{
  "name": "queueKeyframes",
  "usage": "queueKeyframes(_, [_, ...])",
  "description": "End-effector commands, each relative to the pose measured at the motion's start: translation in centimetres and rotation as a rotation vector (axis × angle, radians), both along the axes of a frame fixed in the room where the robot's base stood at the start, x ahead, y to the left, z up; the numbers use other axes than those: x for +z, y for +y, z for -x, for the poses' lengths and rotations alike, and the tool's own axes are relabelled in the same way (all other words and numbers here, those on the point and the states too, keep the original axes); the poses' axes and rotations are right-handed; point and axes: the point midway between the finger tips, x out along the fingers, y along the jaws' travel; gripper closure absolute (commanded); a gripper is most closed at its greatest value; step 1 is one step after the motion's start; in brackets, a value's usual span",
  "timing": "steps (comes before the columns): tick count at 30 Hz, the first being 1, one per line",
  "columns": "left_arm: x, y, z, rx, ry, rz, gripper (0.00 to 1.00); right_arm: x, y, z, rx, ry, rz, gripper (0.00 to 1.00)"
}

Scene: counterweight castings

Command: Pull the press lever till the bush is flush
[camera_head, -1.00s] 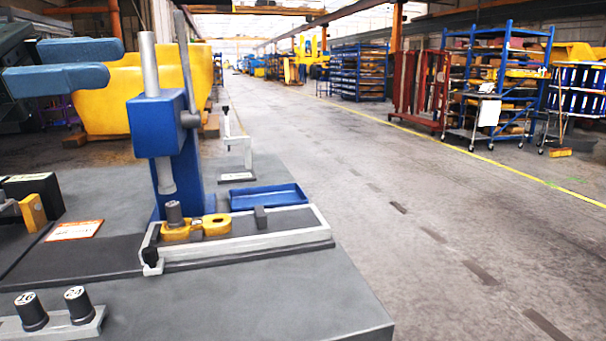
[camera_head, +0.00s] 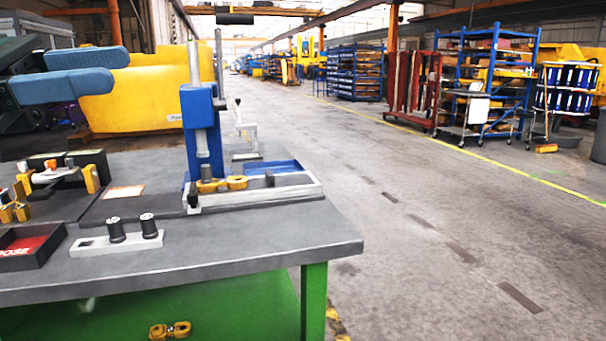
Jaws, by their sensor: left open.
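The blue press (camera_head: 203,132) stands on the bench, left of the picture's middle. Its lever (camera_head: 219,62) rises upright on the right of the frame, topped by what looks like a black crosswise grip (camera_head: 235,19). A yellow casting (camera_head: 236,183) lies on the press base (camera_head: 306,189). A small dark bush (camera_head: 206,175) stands on the casting under the ram; the gap between them is too small to judge. My left gripper (camera_head: 121,71) is open and empty, its two blue-grey fingers left of the press and apart from the lever. My right gripper is out of view.
A blue tray (camera_head: 282,167) and a gauge stand (camera_head: 247,142) are behind the press base. A holder (camera_head: 84,245) with two black bushes (camera_head: 148,226) sits in front. A dark box (camera_head: 22,260) and a clamp fixture (camera_head: 78,162) are at left. The aisle at right is clear.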

Motion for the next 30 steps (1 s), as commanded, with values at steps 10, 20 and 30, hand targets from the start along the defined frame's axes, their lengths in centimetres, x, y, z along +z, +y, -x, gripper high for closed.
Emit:
queueKeyframes(10, [-7.6, -3.8, -1.7, -0.245, 0.503, 0.374, 0.57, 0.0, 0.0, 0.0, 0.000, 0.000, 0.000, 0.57])
queueKeyframes(20, [-18.9, -4.2, -3.9, -0.395, 1.301, 1.042, 0.57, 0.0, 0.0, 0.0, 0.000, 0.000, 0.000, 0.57])
queueKeyframes(30, [-36.0, -3.0, -1.8, -0.292, 2.080, 1.846, 0.57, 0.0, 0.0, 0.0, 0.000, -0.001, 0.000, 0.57])
